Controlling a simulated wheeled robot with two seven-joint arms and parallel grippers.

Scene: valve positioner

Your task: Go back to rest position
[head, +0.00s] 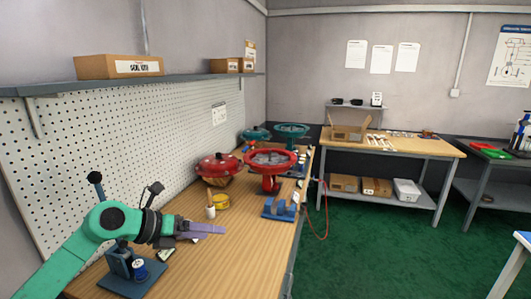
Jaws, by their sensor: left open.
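My left gripper (208,229) shows at the lower left, at the end of my green arm, above the wooden workbench (217,265). Its purple-grey fingers point right over the bench top. It is open, and nothing shows between the fingers. A red valve with a round handwheel (270,160) stands on the bench ahead of it. A red domed actuator (218,167) stands left of that valve. My right gripper is not in view.
Teal handwheels (291,130) stand farther back. A pegboard (120,140) closes the left side. The green floor (375,240) to the right is open.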

